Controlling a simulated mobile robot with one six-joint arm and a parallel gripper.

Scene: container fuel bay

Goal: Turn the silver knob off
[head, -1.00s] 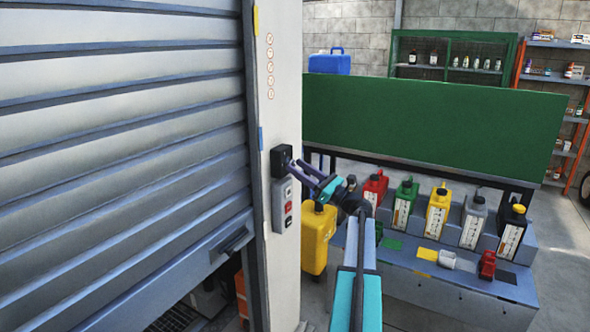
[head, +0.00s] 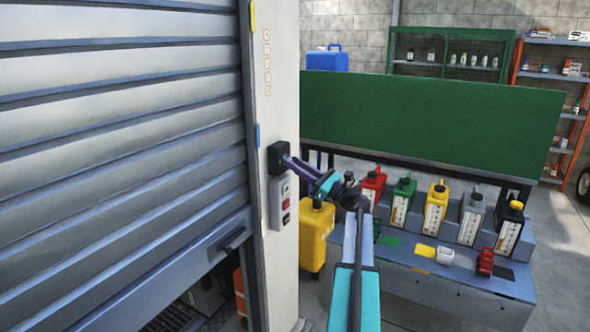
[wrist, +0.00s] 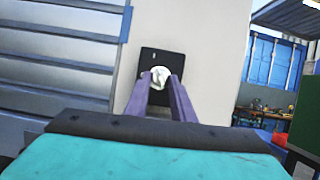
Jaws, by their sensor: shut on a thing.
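The silver knob (wrist: 160,76) sits on a black switch plate (wrist: 163,62) on the pale post. In the wrist view the two purple fingers of my gripper (wrist: 160,82) stand on either side of the knob, shut on it. In the head view my gripper (head: 287,160) reaches the black switch box (head: 277,152) from the right, and the fingers hide the knob there. The knob's pointing direction cannot be told.
A grey button box (head: 279,202) hangs just below the switch. A ribbed roller shutter (head: 120,150) is at left, partly raised. Several coloured jugs (head: 436,208) stand on a stepped bench (head: 450,286).

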